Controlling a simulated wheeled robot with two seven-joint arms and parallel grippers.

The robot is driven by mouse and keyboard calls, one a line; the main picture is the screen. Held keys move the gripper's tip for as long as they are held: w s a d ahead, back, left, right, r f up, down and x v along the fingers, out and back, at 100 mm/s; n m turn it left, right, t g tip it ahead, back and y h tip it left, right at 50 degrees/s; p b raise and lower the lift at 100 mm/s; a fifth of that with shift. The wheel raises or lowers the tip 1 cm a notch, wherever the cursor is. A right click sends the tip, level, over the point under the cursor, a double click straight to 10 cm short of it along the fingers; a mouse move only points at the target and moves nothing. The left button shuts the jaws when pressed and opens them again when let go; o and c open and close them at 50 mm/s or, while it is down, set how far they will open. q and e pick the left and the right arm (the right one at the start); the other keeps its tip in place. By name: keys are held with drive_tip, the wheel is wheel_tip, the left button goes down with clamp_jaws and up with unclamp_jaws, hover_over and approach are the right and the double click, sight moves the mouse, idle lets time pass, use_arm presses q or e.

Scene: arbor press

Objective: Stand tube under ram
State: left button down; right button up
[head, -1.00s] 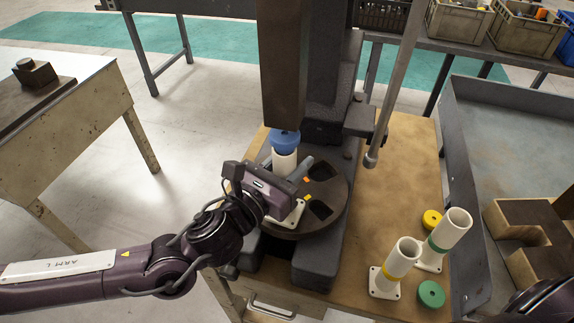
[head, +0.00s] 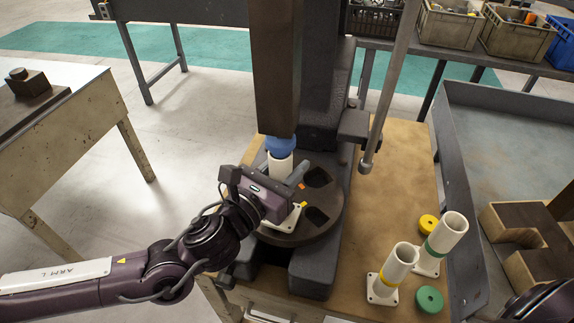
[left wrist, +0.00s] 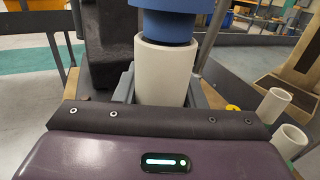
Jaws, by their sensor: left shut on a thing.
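A white tube (head: 280,165) with a blue cap (head: 281,146) on top stands upright over the round dark plate (head: 330,222) of the press. Its white square base (head: 286,222) shows partly below my gripper. The dark ram (head: 275,80) is directly above the cap; in the head view they look very close, and I cannot tell if they touch. My left gripper (head: 290,176) is shut on the tube. In the left wrist view, the tube (left wrist: 166,75) sits between the fingers under the blue cap (left wrist: 168,25). My right gripper is not in view.
Two white tubes, with a yellow ring (head: 397,262) and a green ring (head: 443,238), stand on the bench right of the press. A yellow cap (head: 428,222) and a green cap (head: 429,299) lie beside them. The press lever (head: 385,100) hangs at the right.

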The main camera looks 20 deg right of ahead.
use_arm(q)
drive_tip(key=shift+f+b, duration=0.6)
drive_tip(key=shift+b, duration=0.2)
idle(0.7)
drive_tip(key=c, duration=0.9)
unclamp_jaws()
drive_tip(key=shift+o, duration=0.3)
drive_tip(key=shift+f, duration=0.15)
drive_tip(key=shift+s+a+f+b, duration=0.1)
drive_tip(key=shift+s+a+b, duration=0.2)
drive_tip(key=shift+a+b, duration=0.1)
drive_tip(key=b+v, duration=0.2)
drive_tip(key=v, duration=0.5)
drive_tip(key=shift+r+b, duration=0.2)
drive_tip(key=shift+b, duration=0.1)
